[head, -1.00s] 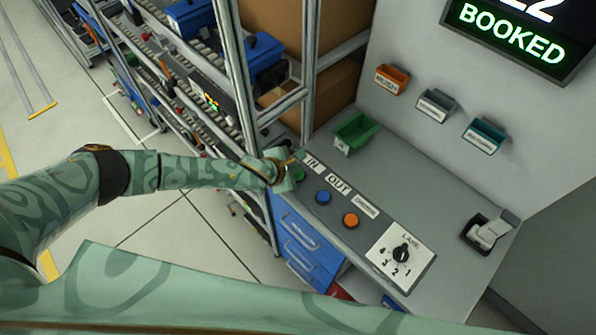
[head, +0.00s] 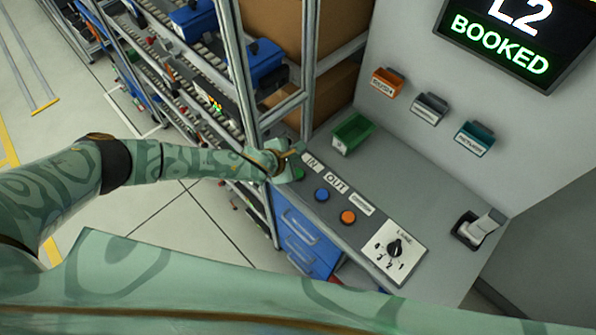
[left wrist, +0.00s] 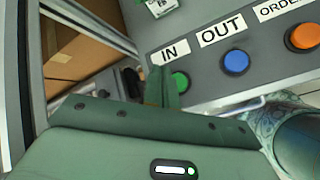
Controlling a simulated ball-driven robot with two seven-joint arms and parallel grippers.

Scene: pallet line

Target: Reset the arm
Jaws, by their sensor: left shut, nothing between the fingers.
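My left arm reaches in from the left in the head view, and my left gripper (head: 293,158) is at the left end of the grey counter (head: 420,210), by the IN label (head: 313,164). The gripper is shut and empty. The green button (head: 298,174) is right beside the fingers; whether they touch it I cannot tell. In the left wrist view the green button (left wrist: 179,82) shows just right of the fingers (left wrist: 162,88). The blue button (head: 321,194) and orange button (head: 348,217) lie farther right. My right gripper is not in view.
A lane dial (head: 394,248) and a grey-white device (head: 480,229) are on the counter's right part. A green bin (head: 352,133) stands behind the buttons. A metal rack (head: 252,90) with blue bins rises close to my left gripper. A wall screen (head: 505,40) reads "L2 BOOKED".

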